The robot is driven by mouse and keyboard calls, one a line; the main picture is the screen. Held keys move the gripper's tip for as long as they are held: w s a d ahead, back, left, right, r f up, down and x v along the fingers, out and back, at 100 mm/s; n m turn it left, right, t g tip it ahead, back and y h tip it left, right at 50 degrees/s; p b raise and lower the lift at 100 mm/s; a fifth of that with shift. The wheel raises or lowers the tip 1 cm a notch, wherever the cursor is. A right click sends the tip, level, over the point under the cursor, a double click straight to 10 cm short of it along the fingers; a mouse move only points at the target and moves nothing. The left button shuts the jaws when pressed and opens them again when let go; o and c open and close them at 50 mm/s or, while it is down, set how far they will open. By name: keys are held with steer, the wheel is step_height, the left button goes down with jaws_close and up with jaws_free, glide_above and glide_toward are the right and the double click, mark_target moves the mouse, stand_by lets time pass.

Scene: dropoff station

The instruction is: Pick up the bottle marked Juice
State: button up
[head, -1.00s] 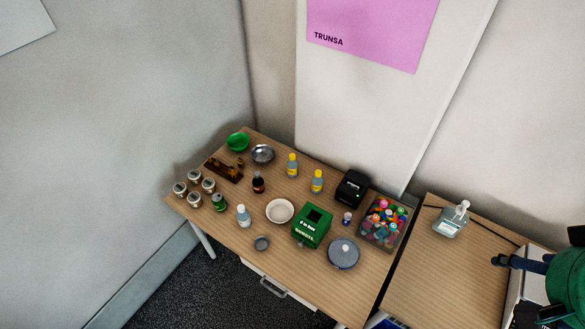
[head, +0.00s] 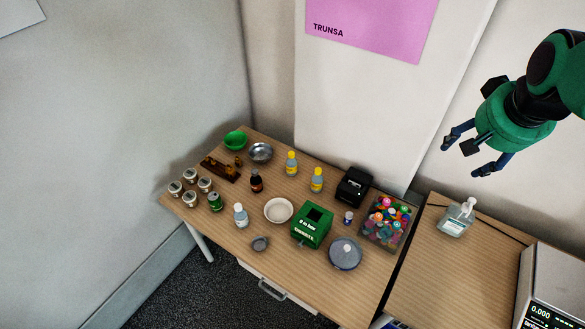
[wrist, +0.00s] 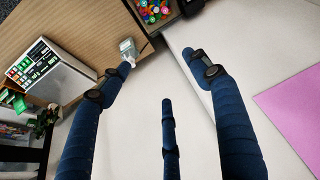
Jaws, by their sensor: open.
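A dark bottle (head: 256,182) and a pale bottle (head: 241,215) stand further left. The lettering is too small to tell which bottle is marked Juice. My gripper (head: 464,157) is open and empty, raised at the upper right, well away from the bottles. In the wrist view my gripper (wrist: 158,78) has its fingers spread with nothing between them; none of these bottles shows there.
A green box (head: 312,226), a white bowl (head: 279,211), a black device (head: 353,187) and a bin of colourful items (head: 387,221) crowd the table. Several cans stand at left. A pump bottle (head: 456,219) and a scale (head: 550,292) are on the right table.

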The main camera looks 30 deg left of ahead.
steer(key=w+a+f+n+b, duration=0.1)
steer(key=w+a+f, duration=0.35)
steer(key=a, duration=0.25)
steer(key=w+a+f+b, duration=0.2)
steer(key=w+a+f, duration=0.2)
steer(key=w+a, duration=0.25)
steer(key=n+g+y+b, duration=0.1)
steer(key=n+y+b, duration=0.1)
steer(key=n+b, duration=0.35)
glide_toward(292, 160)
steer(key=m+b, duration=0.1)
steer(key=m, duration=0.1)
steer(key=shift+w+a+n, duration=0.15)
steer(key=shift+w+n, duration=0.1)
steer(key=shift+w, duration=0.1)
steer(key=shift+f+g, duration=0.15)
steer(key=shift+g, duration=0.15)
steer(key=shift+b+x, duration=1)
steer(key=shift+x, duration=3.2)
steer(key=shift+f, duration=0.1)
